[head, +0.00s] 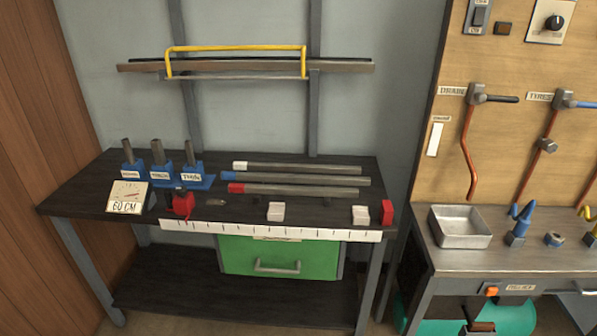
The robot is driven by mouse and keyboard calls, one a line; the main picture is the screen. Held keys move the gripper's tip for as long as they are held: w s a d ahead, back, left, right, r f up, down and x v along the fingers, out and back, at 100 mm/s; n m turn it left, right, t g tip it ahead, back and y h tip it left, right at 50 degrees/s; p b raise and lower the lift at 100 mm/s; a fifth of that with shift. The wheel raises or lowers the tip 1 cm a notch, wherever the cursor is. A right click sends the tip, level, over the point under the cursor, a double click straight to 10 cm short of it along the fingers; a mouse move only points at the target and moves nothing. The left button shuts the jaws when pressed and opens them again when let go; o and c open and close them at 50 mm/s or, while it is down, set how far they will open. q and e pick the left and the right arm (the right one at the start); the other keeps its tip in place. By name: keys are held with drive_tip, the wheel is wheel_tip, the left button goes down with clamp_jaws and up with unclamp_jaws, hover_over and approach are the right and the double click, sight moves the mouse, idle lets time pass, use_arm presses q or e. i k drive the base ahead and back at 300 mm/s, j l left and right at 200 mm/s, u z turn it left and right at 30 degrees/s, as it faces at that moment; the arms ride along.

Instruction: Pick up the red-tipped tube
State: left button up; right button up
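The red-tipped tube (300,191) lies lengthwise on the dark workbench (75,196). Its red tip (236,188) is at the left end and the grey metal body runs to the right. A blue-tipped tube (300,180) lies just behind it, and a white-tipped tube (300,168) lies behind that one. All three lie roughly parallel. Neither of my grippers shows in the head view.
Blue holders with upright tubes (161,168) and a "60 CM" card (127,198) stand at the bench's left. A red clamp (182,204), white blocks (276,211), a red block (387,212) and a white ruler (270,231) are along the front. A yellow-handled rack (235,47) hangs above.

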sight(282, 189)
drive_tip(key=i+j+z, duration=0.1)
drive_tip(key=z, duration=1.4)
drive_tip(key=j+z, duration=0.5)
drive_tip(key=k+j+z, duration=0.1)
drive_tip(key=j+z, duration=0.35)
drive_tip(key=k+j+z, duration=0.15)
drive_tip(key=j, duration=0.2)
drive_tip(key=k+j+z, duration=0.15)
drive_tip(key=j, duration=0.15)
drive_tip(key=k+j+z, duration=0.15)
drive_tip(key=j, duration=0.2)
